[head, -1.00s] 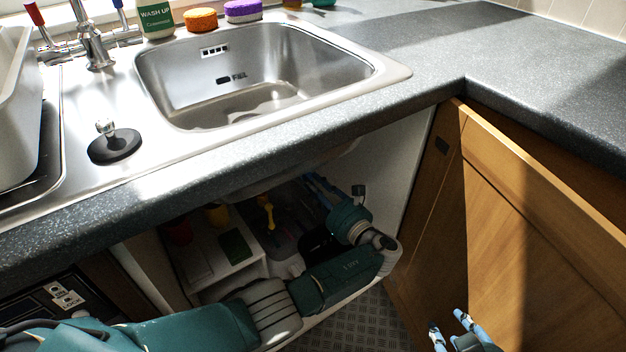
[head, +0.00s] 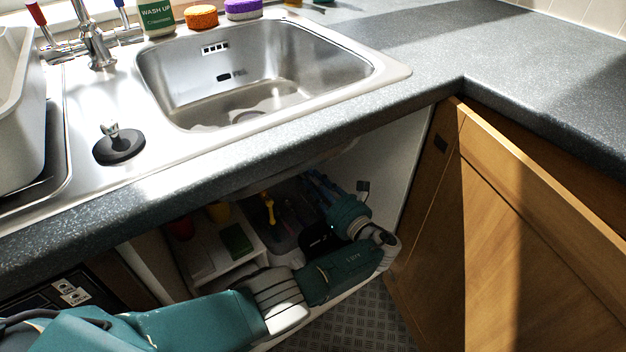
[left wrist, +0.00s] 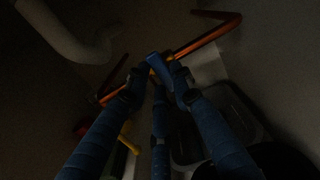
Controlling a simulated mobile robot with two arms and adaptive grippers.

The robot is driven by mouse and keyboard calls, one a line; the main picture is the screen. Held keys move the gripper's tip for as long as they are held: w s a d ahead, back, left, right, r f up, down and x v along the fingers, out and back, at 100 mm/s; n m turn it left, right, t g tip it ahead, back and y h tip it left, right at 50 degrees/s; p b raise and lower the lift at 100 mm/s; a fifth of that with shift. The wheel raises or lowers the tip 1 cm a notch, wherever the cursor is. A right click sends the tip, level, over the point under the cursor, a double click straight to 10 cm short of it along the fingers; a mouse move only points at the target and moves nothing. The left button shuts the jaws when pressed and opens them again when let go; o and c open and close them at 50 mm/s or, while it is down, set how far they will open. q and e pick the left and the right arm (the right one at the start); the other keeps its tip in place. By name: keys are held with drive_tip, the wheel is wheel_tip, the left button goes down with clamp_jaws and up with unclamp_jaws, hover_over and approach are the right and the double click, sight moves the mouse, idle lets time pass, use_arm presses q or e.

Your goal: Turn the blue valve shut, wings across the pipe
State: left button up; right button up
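The blue valve (left wrist: 160,68) sits on a copper pipe (left wrist: 208,37) in the dark left wrist view. The visible blue wing lies roughly across the pipe, though fingers partly cover it. My left gripper (left wrist: 158,78) has its fingers parted around the valve. The right-hand finger is close against the wing, contact unclear; a gap shows by the left-hand finger. In the head view my left gripper (head: 318,186) reaches into the cupboard under the sink, and the valve is hidden there. My right gripper is not in view.
The worktop edge (head: 255,164) overhangs my left arm. A yellow-handled thing (head: 268,207) and a white box (head: 208,262) stand in the cupboard. A white waste pipe (left wrist: 70,40) shows in the wrist view. An open wooden door (head: 530,230) is at the right.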

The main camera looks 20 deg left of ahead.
use_arm(q)
drive_tip(key=o, duration=0.4)
drive_tip(key=shift+c, duration=0.2)
